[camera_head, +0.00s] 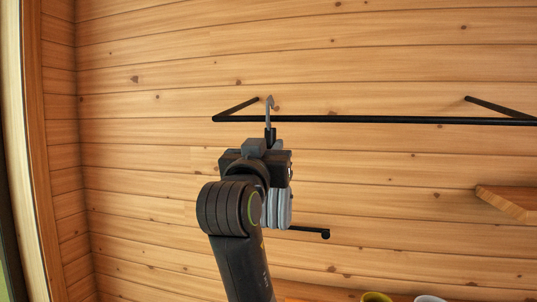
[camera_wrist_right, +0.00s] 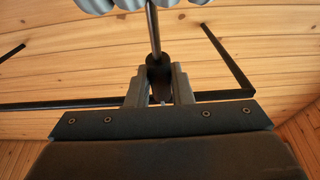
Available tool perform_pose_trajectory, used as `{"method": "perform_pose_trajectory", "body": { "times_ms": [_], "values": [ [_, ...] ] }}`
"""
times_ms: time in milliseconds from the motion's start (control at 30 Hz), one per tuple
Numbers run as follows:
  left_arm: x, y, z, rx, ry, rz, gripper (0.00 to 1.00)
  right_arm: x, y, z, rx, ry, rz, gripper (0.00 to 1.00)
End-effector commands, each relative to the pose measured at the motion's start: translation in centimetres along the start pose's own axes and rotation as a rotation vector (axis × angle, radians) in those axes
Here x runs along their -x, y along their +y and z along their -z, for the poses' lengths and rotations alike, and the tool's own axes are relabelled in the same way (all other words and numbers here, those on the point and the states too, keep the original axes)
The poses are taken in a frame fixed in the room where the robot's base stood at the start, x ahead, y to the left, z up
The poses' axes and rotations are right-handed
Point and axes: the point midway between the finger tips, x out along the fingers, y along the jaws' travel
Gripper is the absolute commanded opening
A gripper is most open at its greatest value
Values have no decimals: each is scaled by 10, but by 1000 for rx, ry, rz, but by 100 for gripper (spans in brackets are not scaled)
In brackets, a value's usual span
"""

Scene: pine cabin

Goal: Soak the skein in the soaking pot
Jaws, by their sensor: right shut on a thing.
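My right gripper (camera_head: 268,143) is raised in front of the wall, just below a black rail. It is shut on the dark grip of a hanger (camera_wrist_right: 157,68), whose grey hook (camera_head: 270,103) reaches up at the rail. I cannot tell whether the hook rests on the rail or is clear of it. The pale grey-blue skein (camera_head: 283,209) hangs behind my gripper, partly hidden by it. Its folds also show at the top of the right wrist view (camera_wrist_right: 150,5). No soaking pot can be made out. My left gripper is out of view.
The black rail (camera_head: 390,119) runs along the plank wall on two slanting brackets. A black rod (camera_head: 312,231) with a knobbed end sticks out right of the skein. A wooden shelf (camera_head: 508,200) is at the right. Yellow (camera_head: 376,297) and white (camera_head: 430,299) rims show at the bottom edge.

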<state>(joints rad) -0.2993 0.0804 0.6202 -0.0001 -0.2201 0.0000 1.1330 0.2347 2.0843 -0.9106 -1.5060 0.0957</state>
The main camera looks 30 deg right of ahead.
Motion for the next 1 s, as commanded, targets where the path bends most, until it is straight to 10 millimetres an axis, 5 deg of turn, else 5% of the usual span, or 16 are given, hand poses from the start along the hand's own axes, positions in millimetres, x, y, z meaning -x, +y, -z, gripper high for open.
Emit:
{"method": "perform_pose_trajectory", "body": {
  "times_ms": [1000],
  "values": [
    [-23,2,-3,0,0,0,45,65,0,19,-2,1,2,0]
  ]
}}
